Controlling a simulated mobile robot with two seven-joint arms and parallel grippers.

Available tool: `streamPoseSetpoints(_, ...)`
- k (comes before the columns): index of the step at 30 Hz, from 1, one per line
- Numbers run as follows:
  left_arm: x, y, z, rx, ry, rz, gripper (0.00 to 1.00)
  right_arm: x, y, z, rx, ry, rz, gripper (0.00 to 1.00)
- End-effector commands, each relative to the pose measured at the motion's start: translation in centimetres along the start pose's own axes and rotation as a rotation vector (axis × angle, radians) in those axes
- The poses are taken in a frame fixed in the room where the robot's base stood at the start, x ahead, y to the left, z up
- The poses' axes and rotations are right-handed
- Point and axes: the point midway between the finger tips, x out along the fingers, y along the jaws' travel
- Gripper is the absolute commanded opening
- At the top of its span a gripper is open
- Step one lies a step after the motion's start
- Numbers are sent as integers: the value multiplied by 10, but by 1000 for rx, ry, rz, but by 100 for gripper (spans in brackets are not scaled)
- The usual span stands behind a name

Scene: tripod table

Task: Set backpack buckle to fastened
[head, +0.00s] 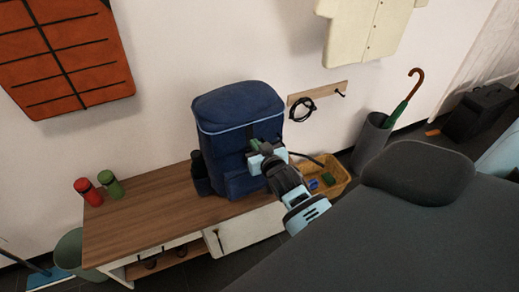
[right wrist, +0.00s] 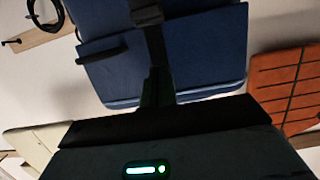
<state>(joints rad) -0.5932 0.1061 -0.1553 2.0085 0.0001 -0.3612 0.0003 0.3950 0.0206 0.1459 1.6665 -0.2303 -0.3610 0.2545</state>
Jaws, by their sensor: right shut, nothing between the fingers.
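The dark blue backpack (head: 235,108) stands upright on the wooden bench top. My right gripper (head: 258,148) is in front of its upper front, shut and empty, and hides part of it. Whether it touches the backpack I cannot tell. In the right wrist view the backpack (right wrist: 205,55) appears upside down. A black strap (right wrist: 155,45) runs along its front with a black buckle (right wrist: 147,14) at the top edge of that picture. Whether the buckle is fastened I cannot tell. My left gripper is not in view.
A yellow basket (head: 335,186) and an umbrella stand (head: 371,140) are to the right. A hook rail (head: 325,92) is behind. The bench's middle is clear.

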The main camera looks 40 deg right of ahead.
Motion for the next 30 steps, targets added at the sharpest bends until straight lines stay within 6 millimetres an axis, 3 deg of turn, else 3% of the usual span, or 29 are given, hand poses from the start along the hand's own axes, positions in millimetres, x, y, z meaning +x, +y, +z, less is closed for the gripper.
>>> streamPoseSetpoints(1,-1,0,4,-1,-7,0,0,-14,0,8,0,-10,-1,0)
streamPoseSetpoints(6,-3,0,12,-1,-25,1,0,-47,0,9,-1,-12,0,0)
streamPoseSetpoints(13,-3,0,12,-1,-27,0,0,-81,0,9,-1,-12,0,0)
streamPoseSetpoints(19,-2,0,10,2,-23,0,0,-93,-1,8,-1,-11,0,0)
streamPoseSetpoints(30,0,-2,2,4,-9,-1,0,-94,0,8,-1,-11,0,0)
